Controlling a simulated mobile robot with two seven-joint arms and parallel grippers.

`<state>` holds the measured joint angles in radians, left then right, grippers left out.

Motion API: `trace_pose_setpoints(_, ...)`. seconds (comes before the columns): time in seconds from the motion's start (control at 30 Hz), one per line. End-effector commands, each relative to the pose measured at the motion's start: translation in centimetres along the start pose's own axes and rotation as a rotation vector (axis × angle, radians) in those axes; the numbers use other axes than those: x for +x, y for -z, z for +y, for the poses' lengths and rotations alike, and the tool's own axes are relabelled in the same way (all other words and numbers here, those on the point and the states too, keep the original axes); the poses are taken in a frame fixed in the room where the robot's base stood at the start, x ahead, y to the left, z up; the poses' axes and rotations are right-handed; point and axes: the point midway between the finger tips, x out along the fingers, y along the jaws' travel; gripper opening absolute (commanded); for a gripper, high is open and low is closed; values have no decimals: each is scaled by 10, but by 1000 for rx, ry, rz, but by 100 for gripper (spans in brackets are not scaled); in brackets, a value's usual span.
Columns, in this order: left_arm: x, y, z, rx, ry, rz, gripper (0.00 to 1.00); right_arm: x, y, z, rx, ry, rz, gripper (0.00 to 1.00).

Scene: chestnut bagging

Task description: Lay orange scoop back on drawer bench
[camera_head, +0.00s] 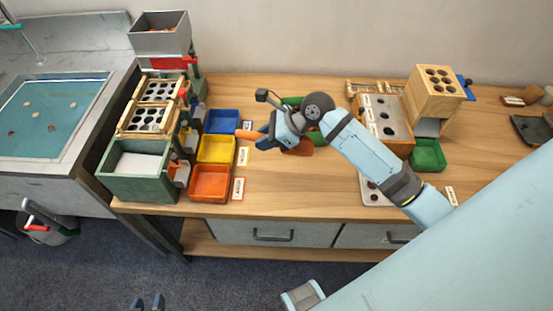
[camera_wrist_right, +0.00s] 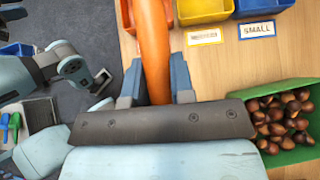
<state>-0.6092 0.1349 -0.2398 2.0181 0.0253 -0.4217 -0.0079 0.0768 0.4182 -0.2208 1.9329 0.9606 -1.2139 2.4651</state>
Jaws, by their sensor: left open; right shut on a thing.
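The orange scoop (camera_head: 246,135) is held in my right gripper (camera_head: 264,134), over the drawer bench (camera_head: 300,190) just right of the colored bins. In the right wrist view the orange scoop (camera_wrist_right: 155,50) runs up between the two fingers of my right gripper (camera_wrist_right: 155,85), which is shut on it. The scoop's far end is cut off at the top of that view. Whether it touches the bench top cannot be told. My left gripper (camera_head: 148,302) is open and empty at the bottom edge of the head view, over the floor in front of the bench.
Blue (camera_head: 222,121), yellow (camera_head: 216,149) and orange-red (camera_head: 210,183) bins stand left of the scoop. A green tray of chestnuts (camera_wrist_right: 283,120) is close to my right gripper. A perforated box (camera_head: 385,120) and green bin (camera_head: 428,155) stand right. The front middle bench top is clear.

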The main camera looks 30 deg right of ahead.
Motion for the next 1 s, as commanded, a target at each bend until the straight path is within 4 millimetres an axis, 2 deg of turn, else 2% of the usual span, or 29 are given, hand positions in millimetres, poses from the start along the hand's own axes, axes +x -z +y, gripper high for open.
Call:
trace_pose_setpoints(0.03, 2, -4, 0, -3, 0, -2, 43, 11, 13, 0, 5, -2, 3, 0)
trace_pose_setpoints(0.2, 6, -9, -1, -12, 2, -9, 43, 42, 48, 0, 5, -1, 3, 0)
trace_pose_setpoints(0.4, 8, -9, -2, -22, 3, -8, 43, 70, 79, 0, 3, 0, 2, 0)
trace_pose_setpoints(0.67, 11, -9, -1, -31, 4, -6, 43, 84, 94, 0, 2, 0, 1, 0)
trace_pose_setpoints(0.9, 15, -17, 0, -39, 2, -16, 43, 107, 119, 0, 2, -1, 2, 0)
trace_pose_setpoints(1.0, 15, -16, 0, -40, 2, -20, 43, 108, 120, 0, 1, 1, 0, 0)
